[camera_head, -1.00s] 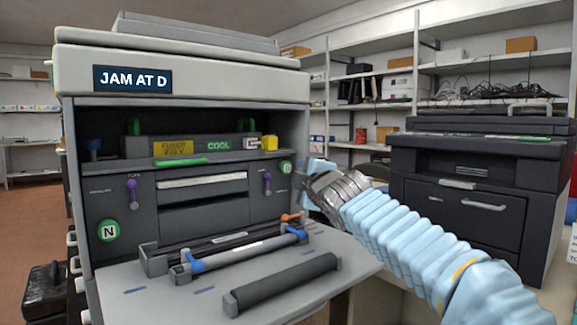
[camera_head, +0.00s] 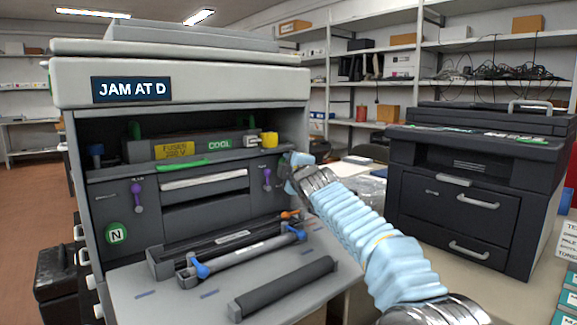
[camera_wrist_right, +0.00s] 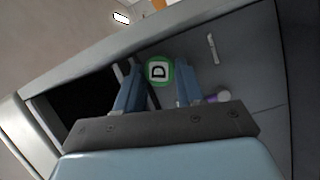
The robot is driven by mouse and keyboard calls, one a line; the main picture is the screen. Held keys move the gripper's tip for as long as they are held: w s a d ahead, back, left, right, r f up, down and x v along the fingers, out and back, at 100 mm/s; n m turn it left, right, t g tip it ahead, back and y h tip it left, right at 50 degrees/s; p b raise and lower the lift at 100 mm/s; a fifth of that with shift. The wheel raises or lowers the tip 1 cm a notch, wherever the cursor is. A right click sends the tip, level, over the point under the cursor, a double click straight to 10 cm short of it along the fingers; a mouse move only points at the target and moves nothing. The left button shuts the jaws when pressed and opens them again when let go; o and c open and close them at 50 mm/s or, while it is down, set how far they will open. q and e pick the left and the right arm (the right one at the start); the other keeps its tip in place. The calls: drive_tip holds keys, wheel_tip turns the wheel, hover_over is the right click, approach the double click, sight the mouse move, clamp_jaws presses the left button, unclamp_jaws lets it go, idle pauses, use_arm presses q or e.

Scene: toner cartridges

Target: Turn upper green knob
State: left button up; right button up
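The upper green knob (camera_wrist_right: 158,71), round and marked with a white D, is on the printer's grey inner panel. In the right wrist view it shows between the two blue fingers of my right gripper (camera_wrist_right: 160,74), which are apart. I cannot tell whether they touch it. In the head view my right gripper (camera_head: 296,168) is at the right end of the panel and covers most of the knob. The lower green knob (camera_head: 116,233), marked N, is at the panel's lower left. My left gripper is out of view.
The printer's sign (camera_head: 131,89) reads JAM AT D. A purple lever (camera_head: 267,179) sits close left of my right gripper; another (camera_head: 137,196) is further left. A dark roller (camera_head: 284,287) lies on the open door. A second dark printer (camera_head: 470,190) stands at right.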

drive_tip(key=c, duration=0.4)
drive_tip(key=m, duration=0.2)
drive_tip(key=m+g+p, duration=0.1)
drive_tip(key=shift+r+m+g, duration=0.15)
drive_tip(key=shift+m+g, duration=0.15)
drive_tip(key=shift+m, duration=0.1)
drive_tip(key=o, duration=0.8)
drive_tip(key=shift+c, duration=0.2)
